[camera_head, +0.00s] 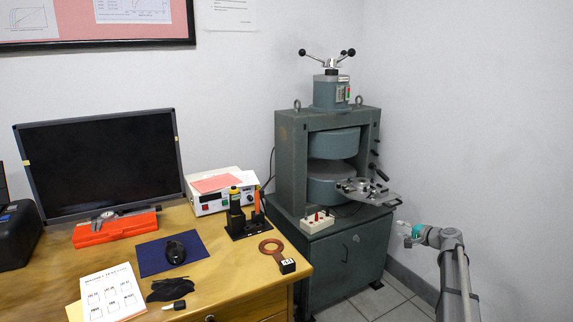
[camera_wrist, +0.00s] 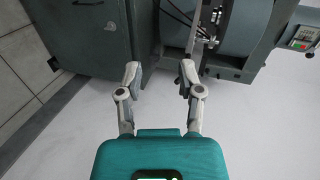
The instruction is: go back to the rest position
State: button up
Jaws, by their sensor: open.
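My gripper (camera_wrist: 160,72) is open and empty in the wrist view, its two grey fingers apart with nothing between them. In the head view my gripper (camera_head: 404,233) is small, at the lower right, to the right of the grey-green magnet (camera_head: 291,155) and its cabinet (camera_head: 345,258). It looks clear of both. The magnet has two round poles, one above the other, with a gap between them. A metal plate stage (camera_head: 368,191) sticks out at the right of the gap. The wrist view shows the cabinet (camera_wrist: 85,40) at the upper left.
A wooden desk (camera_head: 225,275) at the left holds a monitor (camera_head: 100,165), an orange case (camera_head: 115,228), a meter box (camera_head: 220,190), a black holder (camera_head: 247,228) and a copper-coloured ring (camera_head: 271,245). White wall (camera_head: 480,120) lies close behind my arm. Tiled floor (camera_head: 385,302) shows beside the cabinet.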

jog(key=s+a+f+n+g+h, duration=0.1)
jog(key=s+a+f+n+g, duration=0.25)
jog(key=s+a, duration=0.45)
jog(key=s+a+f+n+g, duration=0.3)
jog(key=s+a+f, duration=0.25)
jog(key=a, duration=0.45)
jog(key=s+a+f+n+g+h, duration=0.2)
jog(key=s+a+g+h, duration=0.1)
jog(key=s, duration=0.8)
jog(key=s+a+f+n+g+h, duration=0.2)
jog(key=s+a+n+g+h, duration=0.15)
jog(key=s, duration=0.75)
notch_tip(320, 180, up, 32)
jog(key=p, duration=3.2)
jog(key=shift+f+m, duration=0.2)
jog(key=shift+m, duration=0.2)
jog(key=shift+s+f, duration=0.1)
jog(key=shift+s, duration=0.1)
